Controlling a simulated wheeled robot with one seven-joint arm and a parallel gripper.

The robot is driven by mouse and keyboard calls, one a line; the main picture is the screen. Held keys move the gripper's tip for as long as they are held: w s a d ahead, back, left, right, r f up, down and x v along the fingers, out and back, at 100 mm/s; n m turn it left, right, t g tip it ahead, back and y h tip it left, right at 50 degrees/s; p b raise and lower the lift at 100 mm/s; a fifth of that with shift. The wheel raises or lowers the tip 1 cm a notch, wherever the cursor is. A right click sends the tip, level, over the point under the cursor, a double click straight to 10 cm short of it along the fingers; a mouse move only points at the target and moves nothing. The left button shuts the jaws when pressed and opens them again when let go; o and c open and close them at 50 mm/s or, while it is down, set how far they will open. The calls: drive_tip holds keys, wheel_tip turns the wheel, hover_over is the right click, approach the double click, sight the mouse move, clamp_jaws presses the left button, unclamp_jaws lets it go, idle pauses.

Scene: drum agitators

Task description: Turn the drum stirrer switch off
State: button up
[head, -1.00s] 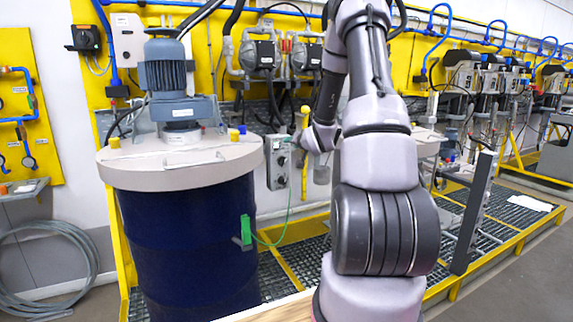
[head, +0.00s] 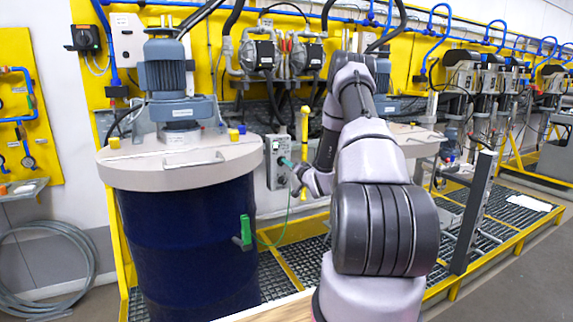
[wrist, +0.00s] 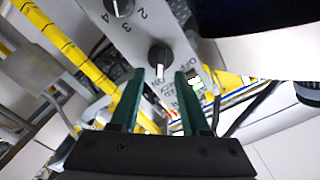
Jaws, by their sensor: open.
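The grey control box (head: 275,158) hangs right of the blue drum (head: 185,245) in the head view. In the wrist view its panel (wrist: 150,25) carries a black rotary switch (wrist: 159,56) with a white pointer line, beside partly readable "OFF" lettering. A second black knob (wrist: 118,6) marked with numbers is at the top edge. My gripper (wrist: 159,73) is open and empty, its green fingers pointing at the panel. The fingertips lie on either side of the switch's lower end in the picture; I cannot tell whether they touch it. In the head view my gripper (head: 286,163) is at the box's right side.
A motor (head: 165,75) stands on the drum lid. A yellow post (head: 304,150) rises just right of the box, close to my wrist. Cables run behind the panel.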

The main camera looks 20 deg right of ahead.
drive_tip(key=w, duration=0.3)
drive_tip(key=shift+w, duration=0.15)
clamp_jaws()
